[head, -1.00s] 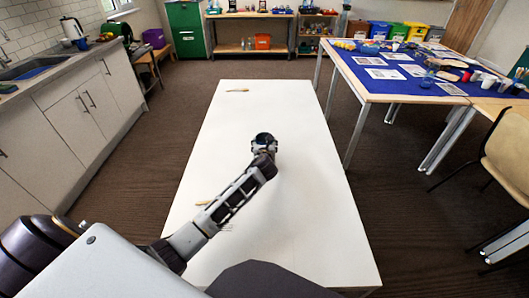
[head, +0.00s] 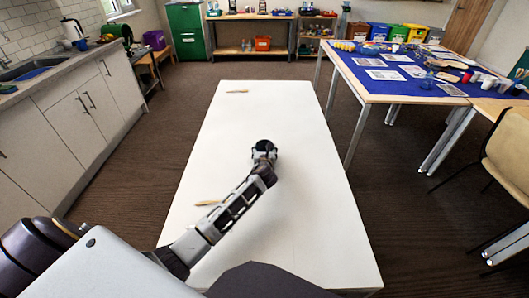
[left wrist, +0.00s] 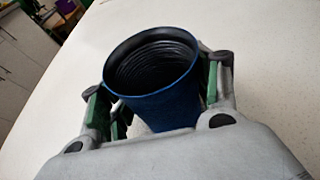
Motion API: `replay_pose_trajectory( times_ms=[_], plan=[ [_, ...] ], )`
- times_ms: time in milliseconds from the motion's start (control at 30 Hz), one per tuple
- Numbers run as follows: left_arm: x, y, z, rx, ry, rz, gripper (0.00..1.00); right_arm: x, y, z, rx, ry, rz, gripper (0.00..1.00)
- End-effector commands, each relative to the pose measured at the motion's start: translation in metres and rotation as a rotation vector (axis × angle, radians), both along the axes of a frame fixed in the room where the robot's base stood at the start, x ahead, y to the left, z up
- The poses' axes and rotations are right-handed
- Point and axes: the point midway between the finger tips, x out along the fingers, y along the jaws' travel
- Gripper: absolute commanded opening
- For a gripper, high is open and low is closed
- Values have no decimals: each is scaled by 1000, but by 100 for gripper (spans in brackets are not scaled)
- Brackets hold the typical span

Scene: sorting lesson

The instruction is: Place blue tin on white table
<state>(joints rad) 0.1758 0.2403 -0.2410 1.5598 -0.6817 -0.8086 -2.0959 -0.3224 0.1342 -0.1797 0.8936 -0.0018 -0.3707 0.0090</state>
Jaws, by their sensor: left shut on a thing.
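The blue tin (left wrist: 160,85) is an open, ribbed can with a dark inside, seen in the left wrist view between the two green-padded fingers. My left gripper (left wrist: 158,95) is shut on it. In the head view my left gripper (head: 264,152) is over the middle of the white table (head: 300,220), with the dark mouth of the tin (head: 263,145) at its tip. The tin's base is hidden, so I cannot tell whether it touches the table. My right gripper is not in view.
A small tan piece (head: 206,203) lies on the table left of my arm, and another (head: 237,91) lies near the far end. The rest of the tabletop is clear. A blue-covered table (head: 400,85) with many items stands at the right, beside a chair (head: 508,150).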

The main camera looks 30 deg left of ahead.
Motion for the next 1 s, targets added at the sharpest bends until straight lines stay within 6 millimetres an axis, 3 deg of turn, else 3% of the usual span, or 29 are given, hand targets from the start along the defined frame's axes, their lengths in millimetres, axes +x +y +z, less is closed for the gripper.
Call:
replay_pose_trajectory(
  times_ms=[167, 200, 367, 1000],
  plan=[
    [0, 0, -2, 1, 0, 0, 39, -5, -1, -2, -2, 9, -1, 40],
    [0, 0, -2, 1, 1, 1, 65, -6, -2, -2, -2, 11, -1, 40],
    [0, 0, -2, 1, 0, 0, 84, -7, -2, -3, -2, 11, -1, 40],
    [-7, -3, 3, 1, 1, 1, 84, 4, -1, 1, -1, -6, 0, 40]
  ],
)
